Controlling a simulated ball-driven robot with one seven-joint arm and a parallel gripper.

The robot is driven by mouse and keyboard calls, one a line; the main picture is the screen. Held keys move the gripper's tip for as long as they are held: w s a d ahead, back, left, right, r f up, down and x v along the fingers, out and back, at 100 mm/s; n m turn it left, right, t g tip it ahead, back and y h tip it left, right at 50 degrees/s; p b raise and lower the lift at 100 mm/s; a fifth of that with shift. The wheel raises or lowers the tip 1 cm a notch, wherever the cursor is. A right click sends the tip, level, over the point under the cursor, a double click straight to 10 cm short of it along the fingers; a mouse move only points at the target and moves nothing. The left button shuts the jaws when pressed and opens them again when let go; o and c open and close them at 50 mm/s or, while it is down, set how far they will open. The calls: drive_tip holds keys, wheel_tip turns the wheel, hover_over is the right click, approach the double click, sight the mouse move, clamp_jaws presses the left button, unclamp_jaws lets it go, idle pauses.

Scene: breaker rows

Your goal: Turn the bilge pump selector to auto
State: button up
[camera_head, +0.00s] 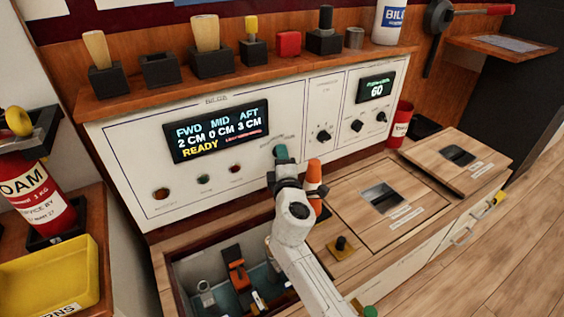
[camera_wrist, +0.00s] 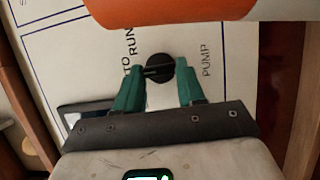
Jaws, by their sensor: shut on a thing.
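The bilge pump selector is a round black knob (camera_wrist: 160,67) on the white panel (camera_head: 130,155). In the wrist view, partial lettering reading "TO RUN" and "PUMP" stands on either side of it. My gripper (camera_wrist: 162,88) has green fingers, shut on the knob with one on each side. A pale mark shows on the knob's left part, but which setting it points to is unclear. In the head view, my gripper (camera_head: 281,153) is at the panel's lower middle and hides the knob.
An orange object (camera_head: 314,178) stands close right of my gripper and fills the top of the wrist view (camera_wrist: 165,10). A lit display (camera_head: 218,130) reads READY. Other black knobs (camera_head: 324,136) lie to the right. An open bin (camera_head: 215,270) is below.

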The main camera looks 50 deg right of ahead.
drive_tip(key=o, duration=1)
drive_tip(key=shift+o, duration=0.2)
drive_tip(key=shift+a, duration=0.1)
drive_tip(key=p+v, duration=0.1)
drive_tip(key=v, duration=0.9)
drive_tip(key=shift+s, duration=0.35)
drive_tip(key=shift+a, duration=0.15)
